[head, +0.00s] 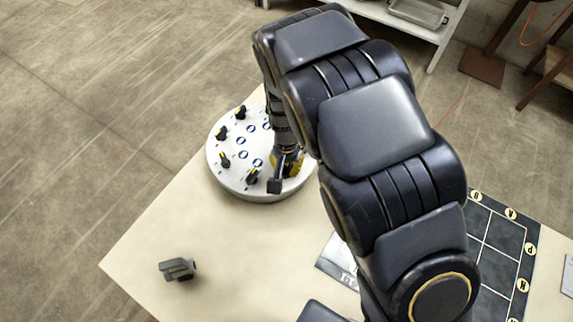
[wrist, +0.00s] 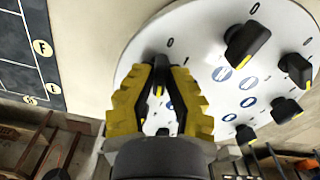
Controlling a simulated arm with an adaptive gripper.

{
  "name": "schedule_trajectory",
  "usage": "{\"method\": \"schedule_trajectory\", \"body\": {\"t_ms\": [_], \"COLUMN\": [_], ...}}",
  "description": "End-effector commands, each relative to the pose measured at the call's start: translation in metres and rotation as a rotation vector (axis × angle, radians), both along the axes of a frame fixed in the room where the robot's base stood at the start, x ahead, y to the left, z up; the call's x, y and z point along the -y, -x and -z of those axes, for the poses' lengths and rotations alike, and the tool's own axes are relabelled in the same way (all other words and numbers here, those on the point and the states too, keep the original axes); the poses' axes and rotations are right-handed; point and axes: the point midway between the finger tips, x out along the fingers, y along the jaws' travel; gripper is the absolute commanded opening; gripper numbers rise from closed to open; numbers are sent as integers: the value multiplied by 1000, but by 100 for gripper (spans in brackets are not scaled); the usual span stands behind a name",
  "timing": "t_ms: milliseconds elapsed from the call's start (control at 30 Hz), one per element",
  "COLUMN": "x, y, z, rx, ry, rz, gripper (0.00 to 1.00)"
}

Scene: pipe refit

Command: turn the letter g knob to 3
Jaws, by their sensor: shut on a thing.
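A round white panel (head: 232,183) carries several black knobs with yellow marks, among them one (head: 253,176) near its front edge. The panel (wrist: 195,25) also fills the upper right of the wrist view. My gripper (head: 284,168) is at the panel's right side. In the wrist view its yellow and black fingers (wrist: 162,70) are shut on a knob (wrist: 159,90), mostly hidden between them, with a yellow mark showing. A 0 is printed just above the fingertips. I cannot read which letter belongs to the held knob.
Other knobs (wrist: 246,45) stand close on the right in the wrist view. A grey object (head: 178,269) lies on the cream table (head: 230,250). A dark board with yellow letter discs (head: 495,235) is at the right. The table's front left is mostly clear.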

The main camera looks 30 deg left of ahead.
Motion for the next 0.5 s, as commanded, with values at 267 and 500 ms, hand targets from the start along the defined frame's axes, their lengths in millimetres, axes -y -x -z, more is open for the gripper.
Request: {"method": "schedule_trajectory", "body": {"t_ms": [267, 500], "x": [1, 1], "y": [0, 0], "z": [1, 1], "rx": [-2, -2], "ry": [1, 1], "rz": [127, 168], "gripper": [0, 0]}}
